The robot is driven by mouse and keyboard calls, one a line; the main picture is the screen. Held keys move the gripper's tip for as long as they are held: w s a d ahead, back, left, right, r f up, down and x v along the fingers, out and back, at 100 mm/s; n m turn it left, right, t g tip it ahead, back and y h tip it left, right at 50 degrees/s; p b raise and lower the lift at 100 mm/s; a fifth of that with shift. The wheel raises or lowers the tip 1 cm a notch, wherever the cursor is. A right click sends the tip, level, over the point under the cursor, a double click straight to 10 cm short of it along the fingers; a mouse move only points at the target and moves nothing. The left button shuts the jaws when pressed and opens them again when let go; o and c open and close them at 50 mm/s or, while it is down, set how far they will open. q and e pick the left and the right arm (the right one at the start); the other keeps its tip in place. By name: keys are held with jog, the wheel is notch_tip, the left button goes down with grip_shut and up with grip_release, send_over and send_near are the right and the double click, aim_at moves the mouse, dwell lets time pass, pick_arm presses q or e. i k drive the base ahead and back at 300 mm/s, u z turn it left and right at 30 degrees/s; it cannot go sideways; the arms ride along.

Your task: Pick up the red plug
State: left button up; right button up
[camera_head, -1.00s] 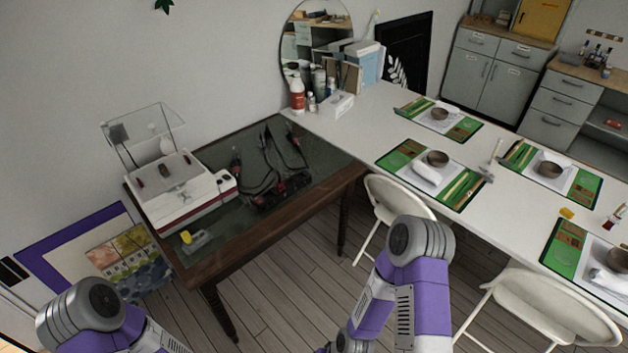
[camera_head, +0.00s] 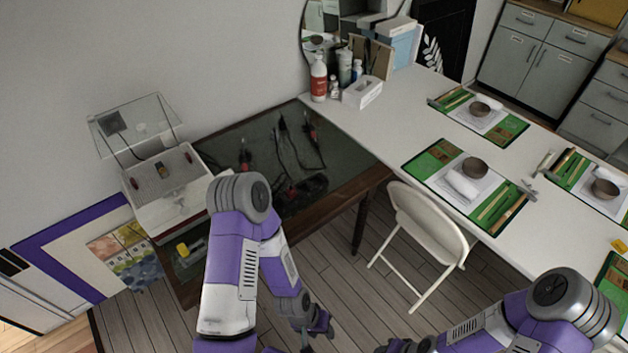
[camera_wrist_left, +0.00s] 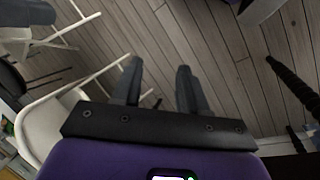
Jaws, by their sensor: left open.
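Dark cables with small red parts lie on the dark glass-topped table; one red part (camera_head: 310,128) is at the back, another (camera_head: 244,166) is further left. Which of them is the red plug I cannot tell. My left gripper (camera_head: 318,325) is low in front of the table, over the floor and apart from the cables. In the left wrist view the left gripper (camera_wrist_left: 158,75) is open and empty, pointing at floorboards. My right arm is at the bottom right; its fingers are outside the picture.
A white device (camera_head: 168,190) with a raised clear lid stands at the table's left end, with a yellow item (camera_head: 182,250) before it. A white chair (camera_head: 425,225) stands to the right. A long white table (camera_head: 400,125) holds green mats and bottles.

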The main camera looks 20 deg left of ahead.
aim_at(292, 194)
jog(key=u, duration=0.3)
jog(key=i, duration=0.75)
jog(key=u, duration=0.55)
